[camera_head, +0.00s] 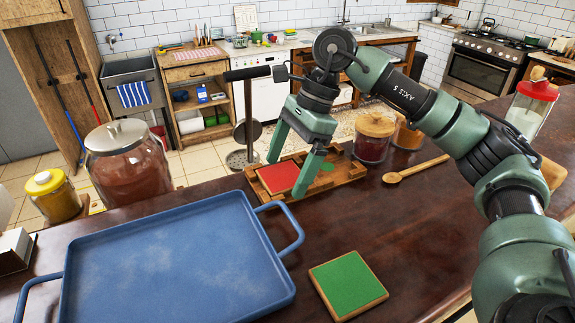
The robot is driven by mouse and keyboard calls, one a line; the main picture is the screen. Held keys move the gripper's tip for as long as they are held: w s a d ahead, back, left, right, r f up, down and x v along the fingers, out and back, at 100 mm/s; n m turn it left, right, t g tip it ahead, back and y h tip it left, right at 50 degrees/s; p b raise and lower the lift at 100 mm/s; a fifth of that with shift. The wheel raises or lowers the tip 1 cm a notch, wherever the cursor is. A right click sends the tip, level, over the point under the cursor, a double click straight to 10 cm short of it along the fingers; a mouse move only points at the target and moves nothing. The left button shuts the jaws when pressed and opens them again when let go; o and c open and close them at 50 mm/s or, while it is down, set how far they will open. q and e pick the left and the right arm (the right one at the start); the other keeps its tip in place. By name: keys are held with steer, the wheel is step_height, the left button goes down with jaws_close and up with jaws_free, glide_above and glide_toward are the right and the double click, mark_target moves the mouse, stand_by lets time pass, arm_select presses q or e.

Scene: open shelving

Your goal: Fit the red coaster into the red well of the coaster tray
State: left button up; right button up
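The red coaster (278,178) is a square with a red top and a light wooden edge. It lies at the left part of the wooden coaster tray (345,179), over the left well. Whether it sits fully down in the well I cannot tell. A green patch (327,167) marks the tray's right well, partly behind a finger. My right gripper (286,176) is open, its fingers wide apart: one by the coaster's far edge, one by its right front side. Contact with the coaster is not clear. My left gripper is not in view.
A green coaster (349,284) lies on the dark counter (415,225) at the front. A large blue tray (175,262) fills the front left. Jars (374,137) and a wooden spoon (414,168) are right of the coaster tray; a big jar (128,170) is left.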

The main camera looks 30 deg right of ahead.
steer(key=shift+r+p, duration=0.3)
steer(key=shift+r, duration=0.05)
steer(key=shift+d+r+b, duration=0.2)
steer(key=shift+r+b, duration=0.1)
steer(key=shift+b, duration=0.05)
steer(key=v, duration=1.1)
steer(key=shift+b, duration=0.4)
steer(key=shift+s+a, duration=0.1)
